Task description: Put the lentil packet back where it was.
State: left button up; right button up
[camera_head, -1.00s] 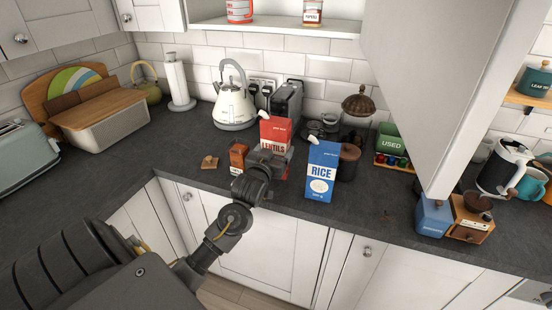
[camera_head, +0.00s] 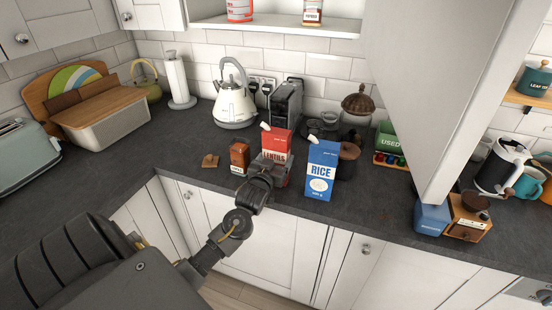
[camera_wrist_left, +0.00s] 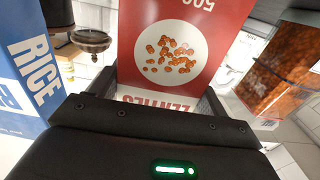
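The red lentil packet (camera_head: 276,142) is upright at the worktop, between the small brown packet and the blue rice packet. My left gripper (camera_head: 273,172) is at its front and shut on it. In the left wrist view the lentil packet (camera_wrist_left: 180,45) fills the space between the two dark fingers. Its lower part is hidden behind the gripper, so I cannot tell whether it touches the worktop. My right gripper is not in view.
The blue rice packet (camera_head: 321,171) stands close on the right, the brown packet (camera_head: 239,157) close on the left. Behind are a white kettle (camera_head: 234,103) and a dark toaster-like appliance (camera_head: 286,105). The slate worktop (camera_head: 140,150) is clear further left.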

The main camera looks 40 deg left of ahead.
pick_arm(q)
jog(key=o, duration=0.4)
jog(key=shift+r, duration=0.3)
jog(key=shift+b+v, duration=1.15)
jog(key=shift+v, duration=4.85)
